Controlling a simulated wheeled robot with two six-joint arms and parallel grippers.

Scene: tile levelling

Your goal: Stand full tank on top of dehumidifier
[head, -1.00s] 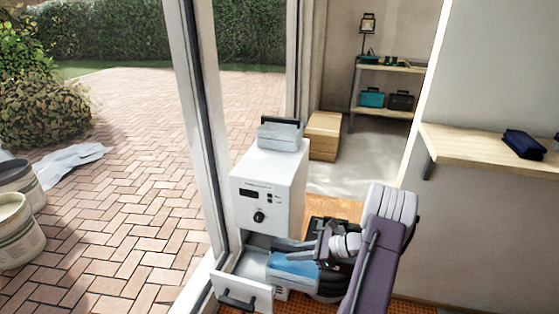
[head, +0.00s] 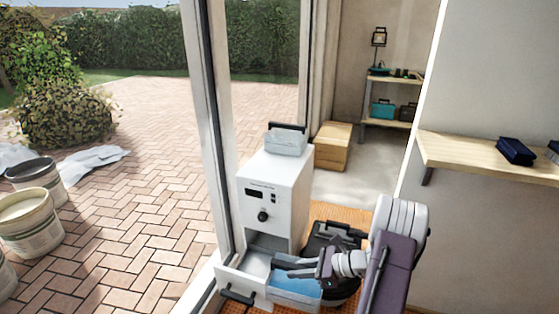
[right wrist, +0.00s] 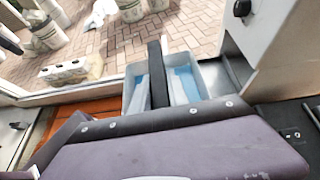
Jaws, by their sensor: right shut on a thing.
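The white dehumidifier (head: 272,195) stands by the glass door frame with its drawer (head: 234,282) pulled out at the bottom. A grey tank (head: 287,143) with a black handle stands on its top. The full tank (head: 297,288), a pale box with blue water, is at the drawer's right side. My right gripper (head: 287,266) is shut on the full tank, at its handle. In the right wrist view the tank's black handle (right wrist: 157,75) crosses above the blue water. I cannot tell whether the tank's base touches anything. My left gripper is not in view.
A dark round-cornered case (head: 335,245) lies close behind my right gripper on the orange floor. A wooden shelf (head: 470,165) juts from the wall at right. A wooden box (head: 333,145) stands farther back. Buckets (head: 32,220) stand outside on the paving.

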